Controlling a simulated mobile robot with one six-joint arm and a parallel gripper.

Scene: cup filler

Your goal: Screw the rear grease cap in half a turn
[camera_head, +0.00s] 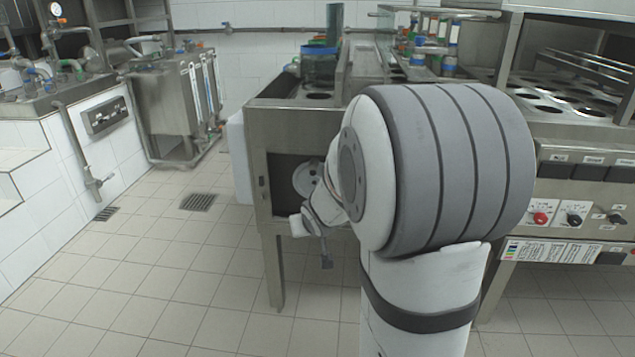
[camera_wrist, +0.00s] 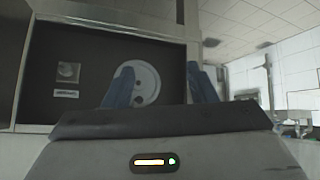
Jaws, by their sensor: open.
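A dark recessed bay (camera_head: 284,166) opens in the end of the steel machine. A round white disc (camera_wrist: 147,84) with small dark holes sits in this bay in the wrist view; it also shows in the head view (camera_head: 306,178). A small silvery fitting (camera_wrist: 68,72) is left of the disc, above a small pale label (camera_wrist: 66,94). I cannot tell which of these is the rear grease cap. My gripper (camera_wrist: 160,75) is open and faces the bay, its blue fingers apart. The left finger overlaps the disc's left edge in the picture.
My arm hides much of the middle of the head view. The steel machine (camera_head: 278,110) has cup holes and a blue-rimmed jar (camera_head: 319,65) on top. Its leg (camera_head: 273,270) stands below the bay. Tiled floor (camera_head: 180,285) to the left is open, with a drain (camera_head: 198,202).

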